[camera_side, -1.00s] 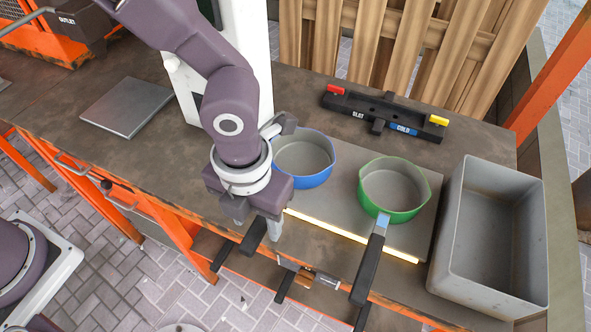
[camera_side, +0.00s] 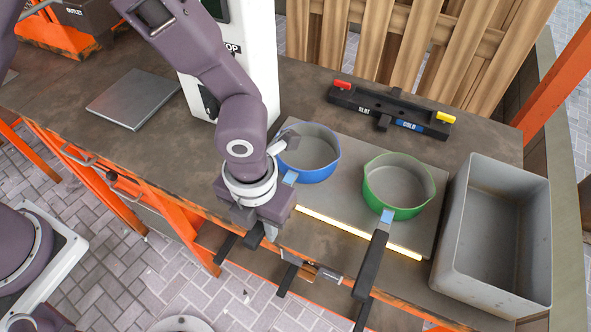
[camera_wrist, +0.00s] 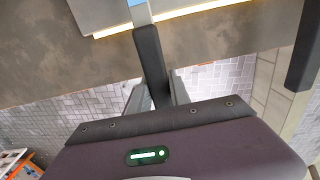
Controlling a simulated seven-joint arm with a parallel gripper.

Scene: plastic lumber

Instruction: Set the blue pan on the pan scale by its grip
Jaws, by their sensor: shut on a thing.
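The blue pan (camera_side: 308,153) rests on the left part of a grey plate in the side view. Its dark grip (camera_wrist: 149,50) points toward the bench's front edge. My gripper (camera_wrist: 158,92) is shut on this grip, with a finger on each side in the wrist view. In the side view my gripper (camera_side: 262,230) is over the front edge, and my wrist hides most of the grip. A flat silver square plate (camera_side: 133,98), which looks like the pan scale, lies empty at the left of the bench.
A green pan (camera_side: 399,186) sits right of the blue one, its handle over the front edge. A grey bin (camera_side: 497,240) stands at the right. A black bar (camera_side: 390,112) lies behind the pans. A white column (camera_side: 233,60) stands between the silver plate and the pans.

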